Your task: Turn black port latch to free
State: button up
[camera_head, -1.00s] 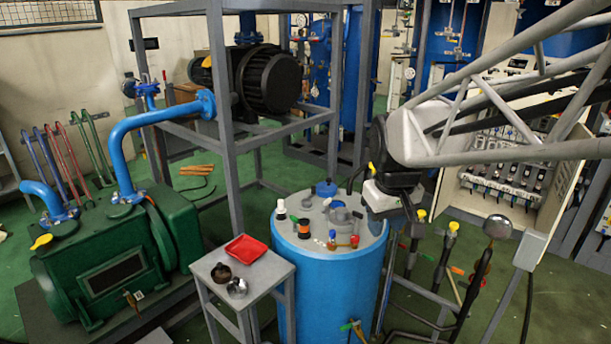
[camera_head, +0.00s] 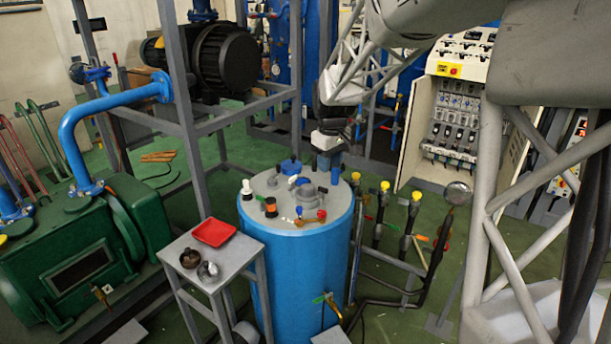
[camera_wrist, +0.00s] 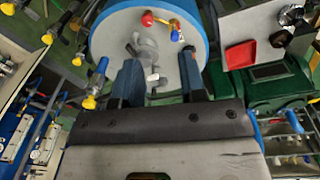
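The blue tank (camera_head: 290,270) has a grey lid (camera_head: 262,186) crowded with fittings. A grey raised port (camera_head: 308,191) stands near the lid's middle; it also shows in the wrist view (camera_wrist: 147,50). A small dark piece (camera_head: 322,190) sits at its right side and may be the black port latch, but it is too small to be sure. My gripper (camera_head: 329,166) hangs above the lid's back right edge. In the wrist view my gripper (camera_wrist: 160,75) is open, its two dark blue fingers apart above the lid, with a small white piece visible between them. Nothing is held.
A red-and-blue valve (camera_head: 310,217), an orange-and-black knob (camera_head: 270,207), a white knob (camera_head: 246,190) and a blue cap (camera_head: 291,166) crowd the lid. Yellow-topped valves (camera_head: 410,210) stand at right. A small table (camera_head: 230,268) with a red tray (camera_head: 213,232) is at left.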

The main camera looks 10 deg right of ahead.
aim_at(323, 188)
jog(key=w+d+f+n, duration=0.1)
jog(key=w+f, duration=0.3)
jog(key=w, duration=0.1)
jog(key=w+d+f+n, duration=0.1)
jog(key=w+f, duration=0.3)
jog(key=w, duration=0.2)
jog(key=w+d+f, duration=0.1)
jog(key=w+f, duration=0.3)
jog(key=w, duration=0.2)
jog(key=shift+n+g, duration=0.4)
jog(key=shift+f, duration=3.85)
jog(key=shift+c, duration=0.3)
grip_shut()
